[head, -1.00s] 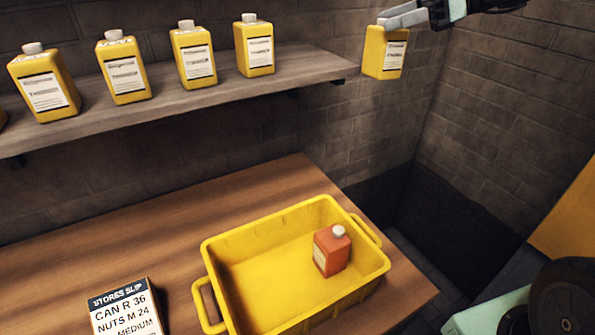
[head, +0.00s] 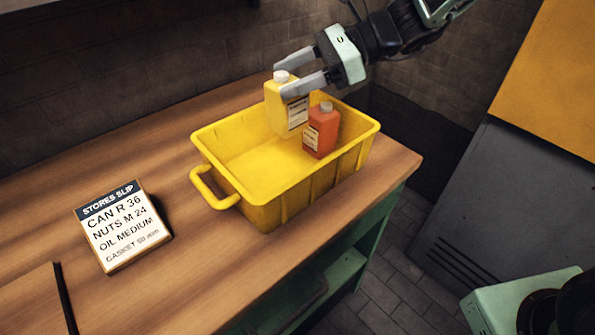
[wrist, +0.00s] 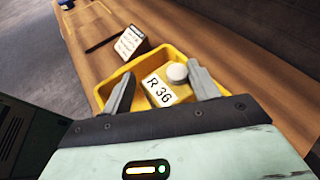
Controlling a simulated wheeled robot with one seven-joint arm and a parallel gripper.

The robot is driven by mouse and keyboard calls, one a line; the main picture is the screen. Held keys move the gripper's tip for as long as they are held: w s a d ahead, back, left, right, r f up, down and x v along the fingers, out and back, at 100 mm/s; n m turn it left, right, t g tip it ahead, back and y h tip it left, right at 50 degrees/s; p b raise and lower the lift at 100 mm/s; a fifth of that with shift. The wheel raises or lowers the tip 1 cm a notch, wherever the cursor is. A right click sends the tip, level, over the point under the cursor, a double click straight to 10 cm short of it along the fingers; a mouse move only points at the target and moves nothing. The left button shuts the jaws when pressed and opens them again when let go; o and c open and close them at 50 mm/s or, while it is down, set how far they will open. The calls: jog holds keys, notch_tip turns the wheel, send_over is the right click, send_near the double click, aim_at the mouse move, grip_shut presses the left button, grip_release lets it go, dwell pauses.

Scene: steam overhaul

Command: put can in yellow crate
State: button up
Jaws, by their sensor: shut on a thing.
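The yellow crate (head: 222,128) stands on the wooden bench. My gripper (head: 283,79) is shut on a yellow can (head: 285,110) with a white cap and a pale label. The can is upright, its lower part within the crate's rim at the far side; whether it touches the crate floor I cannot tell. In the wrist view, the can (wrist: 177,72) is between my fingers and a label there reads R 36. A red can (head: 322,132) stands in the crate, close beside the yellow one, in front and to the right.
A stores slip (head: 122,226) on the bench, left of the crate, reads CAN R 36. A dark, thin item (head: 65,298) lies at the bench's front left. The left part of the crate floor is clear. A brick wall rises behind.

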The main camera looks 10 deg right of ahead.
aim_at(307, 122)
jog(key=f, duration=0.5)
jog(key=shift+s+a+f, duration=0.1)
jog(key=shift+s+f, duration=0.15)
jog(key=shift+f, duration=2.4)
jog(key=shift+f, duration=0.1)
jog(key=shift+f, duration=0.15)
jog(key=o, duration=1.7)
jog(key=shift+c, duration=0.2)
